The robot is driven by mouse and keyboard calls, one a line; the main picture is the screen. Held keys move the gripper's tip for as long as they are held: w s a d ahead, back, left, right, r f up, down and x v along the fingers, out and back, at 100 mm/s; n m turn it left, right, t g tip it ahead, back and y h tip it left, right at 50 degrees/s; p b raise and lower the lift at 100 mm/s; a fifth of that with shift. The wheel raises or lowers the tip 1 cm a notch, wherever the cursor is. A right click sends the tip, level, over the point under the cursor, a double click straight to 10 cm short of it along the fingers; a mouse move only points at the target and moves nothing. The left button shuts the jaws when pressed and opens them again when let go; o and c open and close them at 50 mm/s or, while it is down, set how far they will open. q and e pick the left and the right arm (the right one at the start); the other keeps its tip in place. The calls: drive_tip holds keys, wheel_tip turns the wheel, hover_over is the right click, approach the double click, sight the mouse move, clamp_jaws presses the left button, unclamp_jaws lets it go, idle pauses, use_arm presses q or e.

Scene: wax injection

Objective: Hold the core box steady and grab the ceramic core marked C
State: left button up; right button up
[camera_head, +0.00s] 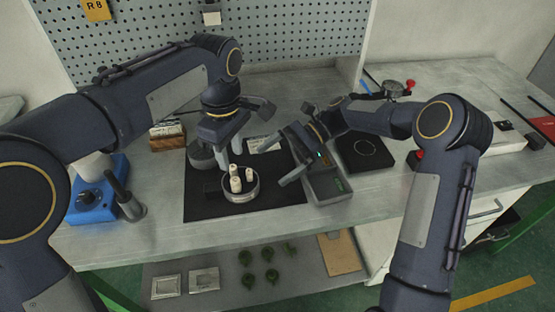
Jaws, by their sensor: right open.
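A round dish (241,197) stands on the black mat (207,206) with a few small white cylinders (236,184) upright in it. Any letters on them are too small to read. My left gripper (231,157) points down just above and behind the dish, its fingers apart; I cannot tell whether they touch a cylinder. A grey box (327,188) with compartments stands right of the mat; I cannot tell whether it is the core box. My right gripper (278,160) is open and empty, tilted to the left over the mat, and partly hides the box's back.
A blue device (95,203) stands at the left, beside a brown block (167,142). A black square plate (364,152) lies right of the box. The front bench strip is clear.

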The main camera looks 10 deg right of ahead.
sight(235, 180)
drive_tip(key=shift+x, duration=3.95)
drive_tip(key=shift+w, duration=0.1)
drive_tip(key=c, duration=1.5)
use_arm(q)
drive_tip(key=shift+r, duration=0.3)
drive_tip(key=shift+c, duration=1)
wheel_tip(235, 180, down, 10)
